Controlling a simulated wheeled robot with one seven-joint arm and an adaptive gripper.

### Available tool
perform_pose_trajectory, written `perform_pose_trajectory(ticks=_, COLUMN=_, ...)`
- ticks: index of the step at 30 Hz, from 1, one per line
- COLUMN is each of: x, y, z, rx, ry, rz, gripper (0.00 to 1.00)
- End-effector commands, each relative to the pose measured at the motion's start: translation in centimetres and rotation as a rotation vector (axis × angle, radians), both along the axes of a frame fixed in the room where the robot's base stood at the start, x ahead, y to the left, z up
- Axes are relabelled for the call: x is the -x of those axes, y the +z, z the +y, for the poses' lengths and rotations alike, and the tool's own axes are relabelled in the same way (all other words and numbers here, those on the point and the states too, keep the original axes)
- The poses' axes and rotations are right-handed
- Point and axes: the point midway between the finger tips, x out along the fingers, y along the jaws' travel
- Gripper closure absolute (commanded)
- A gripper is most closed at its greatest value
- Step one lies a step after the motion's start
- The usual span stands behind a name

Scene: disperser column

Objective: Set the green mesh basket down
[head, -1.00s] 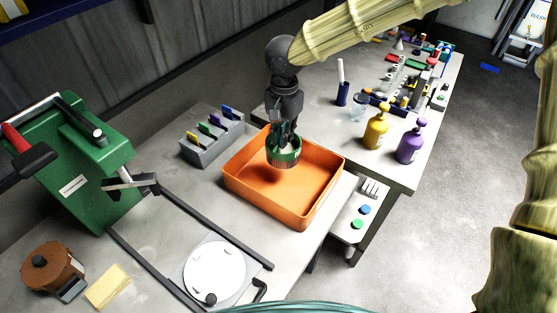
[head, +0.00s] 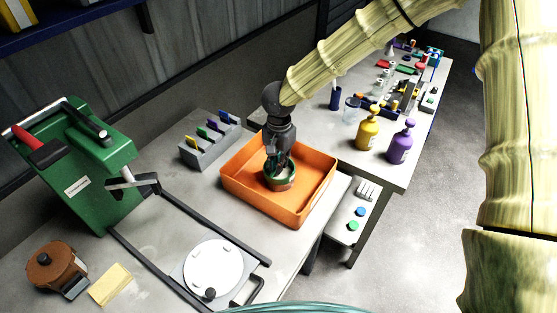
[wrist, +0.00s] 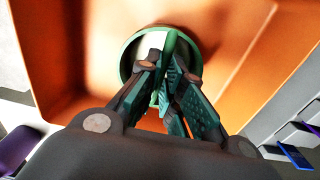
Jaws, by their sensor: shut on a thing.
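The green mesh basket (head: 281,178) is a small round cup with a green rim, inside the orange tray (head: 310,209). My gripper (head: 277,161) is above it and shut on it. In the wrist view, my gripper's fingers (wrist: 172,82) close on a green upright piece across the middle of the basket (wrist: 127,62), and something pale shows inside. The basket is low in the tray, near its middle. I cannot tell whether its bottom touches the tray floor.
A grey rack with coloured tabs (head: 211,141) stands left of the tray. A green machine (head: 75,165) and a white disc (head: 212,268) are further left and in front. Yellow (head: 369,133) and purple (head: 402,145) pump bottles stand to the right. The tray floor around the basket is clear.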

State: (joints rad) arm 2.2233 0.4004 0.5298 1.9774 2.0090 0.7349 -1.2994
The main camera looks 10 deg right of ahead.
Motion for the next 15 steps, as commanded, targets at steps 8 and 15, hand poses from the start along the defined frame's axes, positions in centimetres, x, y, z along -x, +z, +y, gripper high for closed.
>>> perform_pose_trajectory(ticks=8, x=-0.56, y=-0.60, z=0.08, rx=-0.001, ry=0.000, rz=0.005, gripper=1.00)
perform_pose_trajectory(ticks=15, x=-0.69, y=-0.84, z=0.02, rx=-0.001, ry=-0.001, rz=0.006, gripper=0.70)
